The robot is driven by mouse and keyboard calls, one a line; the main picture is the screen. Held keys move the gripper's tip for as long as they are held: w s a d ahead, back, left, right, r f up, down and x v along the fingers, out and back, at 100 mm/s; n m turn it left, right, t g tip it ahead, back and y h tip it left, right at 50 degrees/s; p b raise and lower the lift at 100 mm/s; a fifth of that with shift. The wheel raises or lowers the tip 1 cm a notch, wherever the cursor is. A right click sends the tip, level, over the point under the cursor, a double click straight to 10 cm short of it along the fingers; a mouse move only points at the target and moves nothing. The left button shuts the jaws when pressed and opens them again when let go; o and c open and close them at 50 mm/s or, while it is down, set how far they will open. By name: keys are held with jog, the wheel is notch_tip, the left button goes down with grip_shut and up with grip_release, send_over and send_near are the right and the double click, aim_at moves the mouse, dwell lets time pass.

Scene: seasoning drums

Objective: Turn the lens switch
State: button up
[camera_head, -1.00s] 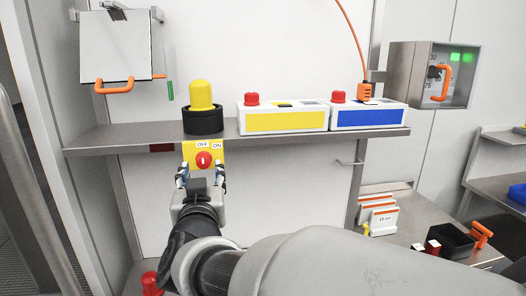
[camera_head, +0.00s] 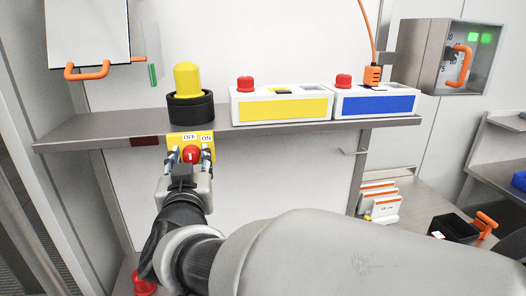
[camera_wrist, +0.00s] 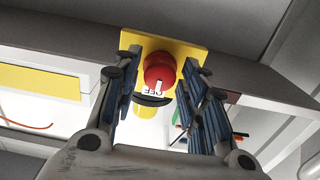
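The lens switch is a round red knob (camera_head: 191,154) with a white mark, on a yellow plate (camera_head: 178,140) labelled OFF and ON under the shelf's front edge. In the wrist view the red knob (camera_wrist: 159,67) shows between my fingers, with the word OFF just below it. My gripper (camera_head: 190,159) is open, with one finger on each side of the knob. In the wrist view my gripper (camera_wrist: 162,62) shows gaps beside the knob; I cannot tell whether a finger touches it.
On the shelf (camera_head: 110,124) stand a yellow-topped black drum (camera_head: 190,108), a yellow-fronted box (camera_head: 282,107) and a blue-fronted box (camera_head: 375,104), both with red buttons. A panel with an orange handle (camera_head: 87,72) hangs at left. Labelled cards (camera_head: 379,202) stand low at right.

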jog(key=c, duration=0.8)
jog(key=shift+o, duration=0.2)
jog(key=shift+m, duration=0.4)
jog(key=m+b, duration=0.4)
jog(key=m, duration=0.1)
jog(key=shift+f, duration=0.15)
jog(key=m+b, duration=0.3)
jog(key=m, duration=0.3)
jog(key=shift+b, duration=0.35)
jog(key=shift+m, duration=0.3)
jog(key=o, duration=1)
jog(key=shift+o, duration=0.2)
